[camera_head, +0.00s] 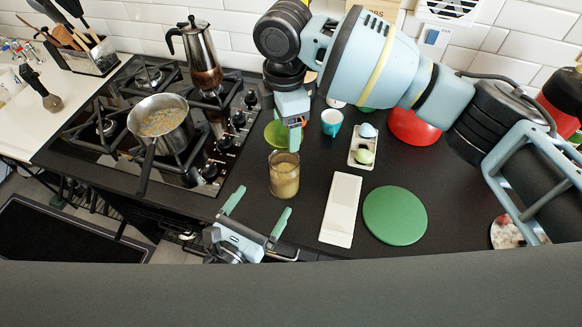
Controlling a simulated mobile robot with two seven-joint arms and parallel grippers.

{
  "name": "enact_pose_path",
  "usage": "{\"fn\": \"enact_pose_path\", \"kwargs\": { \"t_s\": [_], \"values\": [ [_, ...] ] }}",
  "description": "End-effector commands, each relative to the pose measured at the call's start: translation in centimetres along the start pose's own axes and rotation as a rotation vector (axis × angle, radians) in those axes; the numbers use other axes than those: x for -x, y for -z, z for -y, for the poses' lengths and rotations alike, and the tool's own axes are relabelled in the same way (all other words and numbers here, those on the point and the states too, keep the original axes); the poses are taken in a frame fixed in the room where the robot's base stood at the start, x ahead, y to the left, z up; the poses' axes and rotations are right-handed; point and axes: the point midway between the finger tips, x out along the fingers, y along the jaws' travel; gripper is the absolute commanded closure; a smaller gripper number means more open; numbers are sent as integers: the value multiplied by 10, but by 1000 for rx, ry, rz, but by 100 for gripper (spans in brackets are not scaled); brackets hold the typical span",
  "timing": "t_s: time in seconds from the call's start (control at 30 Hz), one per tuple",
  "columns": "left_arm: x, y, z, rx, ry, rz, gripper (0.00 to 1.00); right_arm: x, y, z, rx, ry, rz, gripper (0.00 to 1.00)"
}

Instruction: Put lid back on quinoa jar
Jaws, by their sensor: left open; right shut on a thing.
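The quinoa jar (284,180) is a clear glass jar of pale grain, standing upright on the dark counter near its front edge. My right gripper (294,140) points down just above and behind the jar's mouth. It is shut on what looks like the round green lid (274,134), partly hidden by the fingers. I cannot tell whether the lid touches the jar. My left gripper (258,211) is open and empty, in front and to the left of the jar, with its fingers pointing towards it.
A gas hob with a saucepan (160,122) and a moka pot (197,55) is on the left. A white board (341,209) and a green disc (395,215) lie right of the jar. A teal cup (331,122), a small tray (363,146) and a red bowl (412,127) stand behind.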

Motion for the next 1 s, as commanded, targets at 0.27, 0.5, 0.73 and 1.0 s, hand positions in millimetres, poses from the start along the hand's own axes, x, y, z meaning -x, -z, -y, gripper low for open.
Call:
{"fn": "enact_pose_path", "kwargs": {
  "t_s": [0.27, 0.5, 0.73, 1.0],
  "values": [
    [0, 0, 0, 2, -1, 1, 5, 0, 0, 0, 0, 0, 0, 51],
    [-6, 0, 0, 2, 0, 1, 5, 0, 0, 0, 0, 0, 0, 51],
    [-36, -1, 0, -1, 1, 2, 5, 0, 0, 0, 0, 0, 0, 51],
    [-77, -1, 0, 2, -1, 1, 5, 0, 0, 0, 0, 0, 0, 51]
  ]
}}
